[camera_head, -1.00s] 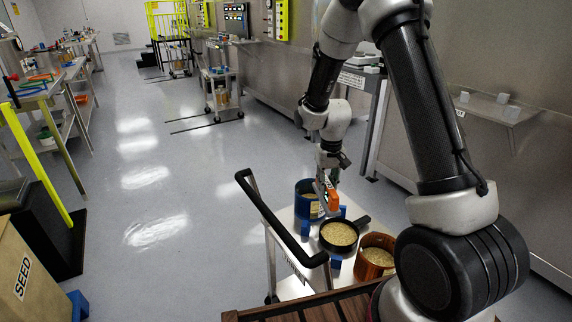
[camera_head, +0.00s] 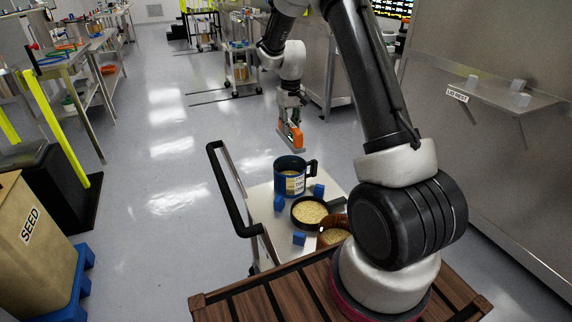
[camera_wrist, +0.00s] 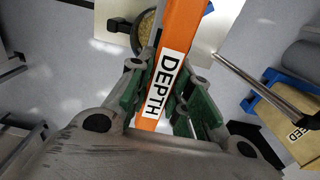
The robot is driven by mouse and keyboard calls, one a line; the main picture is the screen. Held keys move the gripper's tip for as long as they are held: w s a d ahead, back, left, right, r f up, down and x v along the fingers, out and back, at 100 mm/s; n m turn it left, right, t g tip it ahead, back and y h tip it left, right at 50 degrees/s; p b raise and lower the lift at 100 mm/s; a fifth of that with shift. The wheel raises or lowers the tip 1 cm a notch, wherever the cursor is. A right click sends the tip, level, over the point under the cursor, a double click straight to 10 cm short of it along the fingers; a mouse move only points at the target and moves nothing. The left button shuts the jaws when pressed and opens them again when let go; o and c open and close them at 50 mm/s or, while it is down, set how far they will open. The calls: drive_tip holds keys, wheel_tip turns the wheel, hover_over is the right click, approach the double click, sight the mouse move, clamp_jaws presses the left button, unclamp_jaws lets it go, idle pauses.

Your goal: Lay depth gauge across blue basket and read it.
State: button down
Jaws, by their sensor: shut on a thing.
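The depth gauge (camera_head: 291,138) is an orange bar; its face reads DEPTH in the wrist view (camera_wrist: 165,78). My gripper (camera_head: 289,121) is shut on it, with green fingers (camera_wrist: 166,92) on either side of the bar in the wrist view. The blue basket (camera_head: 291,182) is a round blue vessel with a side handle and grain inside, standing on the cart. The gauge hangs above and beyond the basket in the head view, apart from it. In the wrist view a round grain-filled container (camera_wrist: 146,34) is partly hidden by the gauge; which one, I cannot tell.
The cart top (camera_head: 262,210) also holds a black pan of grain (camera_head: 309,212), a copper pot (camera_head: 333,232) partly behind my arm, and several small blue blocks (camera_head: 299,239). A black cart handle (camera_head: 232,193) rises at left. A SEED box (camera_head: 32,228) stands far left. Open floor lies beyond.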

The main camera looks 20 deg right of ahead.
wheel_tip(320, 180, down, 10)
drive_tip(key=shift+s, duration=0.2)
drive_tip(key=c, duration=1.3)
unclamp_jaws()
wheel_tip(320, 180, up, 12)
drive_tip(key=shift+s+r, duration=0.1)
drive_tip(key=s+r+t, duration=0.1)
drive_tip(key=s+r, duration=0.9)
drive_tip(key=r, duration=0.3)
drive_tip(key=s+a+r+t, duration=0.1)
drive_tip(key=s+r, duration=0.2)
drive_tip(key=s, duration=1)
drive_tip(key=s+a+r+t, duration=0.1)
drive_tip(key=s+r+t, duration=0.1)
drive_tip(key=s, duration=1.1)
drive_tip(key=shift+v, duration=0.9)
drive_tip(key=shift+w+r, duration=0.1)
drive_tip(key=shift+w, duration=0.1)
